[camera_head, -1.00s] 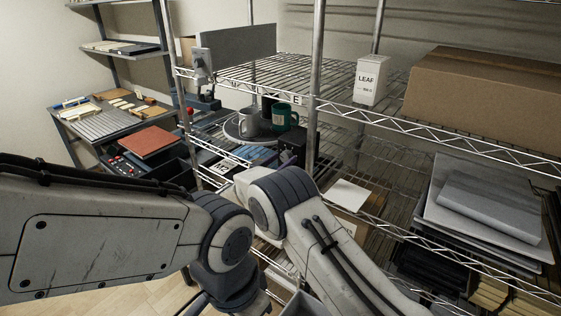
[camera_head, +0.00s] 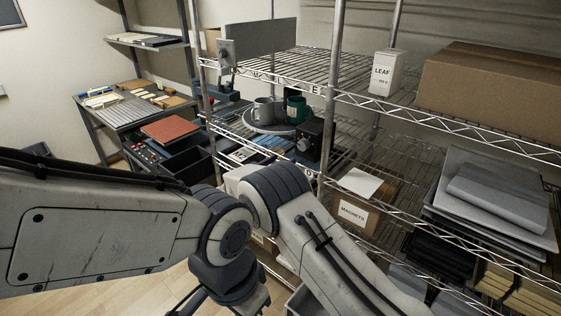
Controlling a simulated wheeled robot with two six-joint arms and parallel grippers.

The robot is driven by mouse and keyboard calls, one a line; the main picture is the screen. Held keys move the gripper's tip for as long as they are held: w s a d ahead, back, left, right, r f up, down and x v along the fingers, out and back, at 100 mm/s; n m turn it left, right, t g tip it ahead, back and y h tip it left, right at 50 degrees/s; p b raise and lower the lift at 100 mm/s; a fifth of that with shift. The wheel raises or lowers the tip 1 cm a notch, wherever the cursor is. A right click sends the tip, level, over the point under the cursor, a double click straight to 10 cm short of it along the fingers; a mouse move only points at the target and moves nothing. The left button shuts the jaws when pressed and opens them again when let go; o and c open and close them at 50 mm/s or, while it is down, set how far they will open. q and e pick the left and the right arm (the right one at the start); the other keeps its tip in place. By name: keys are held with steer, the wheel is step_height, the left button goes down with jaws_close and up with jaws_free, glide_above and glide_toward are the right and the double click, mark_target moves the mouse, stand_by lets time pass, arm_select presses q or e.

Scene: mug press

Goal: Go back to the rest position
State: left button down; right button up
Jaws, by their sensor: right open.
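My right gripper (camera_head: 226,303) shows only in part at the bottom edge; it is open, and nothing is seen between its fingers. It is low in front of the rack, well apart from the mugs. My left gripper cannot be made out; the large pale arm links fill the lower left and middle. A grey mug (camera_head: 263,110) and a dark green mug (camera_head: 295,108) stand upright side by side on a round grey tray (camera_head: 256,128) on the rack's middle shelf. No gripper touches them.
The wire rack (camera_head: 455,138) fills the right side, with a large cardboard box (camera_head: 495,90) and a white LEAF box (camera_head: 386,73) on top. A MAGNETS box (camera_head: 353,213) sits lower. A workbench (camera_head: 130,112) stands at the back left. Bare floor (camera_head: 115,303) shows at lower left.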

steer(key=w+d+r+n+t+y, duration=0.2)
steer(key=w+d+r+n+y, duration=0.15)
steer(key=y, duration=0.25)
steer(key=s+d+r+n+g+y, duration=0.1)
steer(key=s+d+n+g+y, duration=0.1)
steer(key=s+d+y, duration=0.15)
steer(key=s+d+f+g+y, duration=0.1)
steer(key=s+d+f+g, duration=0.25)
steer(key=s, duration=0.75)
steer(key=s+d+f+g, duration=0.2)
steer(key=s+d+g, duration=0.2)
steer(key=s, duration=0.7)
steer(key=s+d+f+g+y, duration=0.1)
steer(key=s+d+f+g, duration=0.25)
steer(key=s, duration=0.75)
steer(key=s+a+r+n+g, duration=0.1)
steer(key=s+a+r+n, duration=0.2)
steer(key=s+a, duration=0.3)
steer(key=s+a+r+n+g+y, duration=0.1)
steer(key=s+a+r+n, duration=0.2)
steer(key=s+a, duration=0.4)
steer(key=shift+r+n+g, duration=0.3)
steer(key=shift+n+g, duration=0.1)
steer(key=shift+n, duration=0.35)
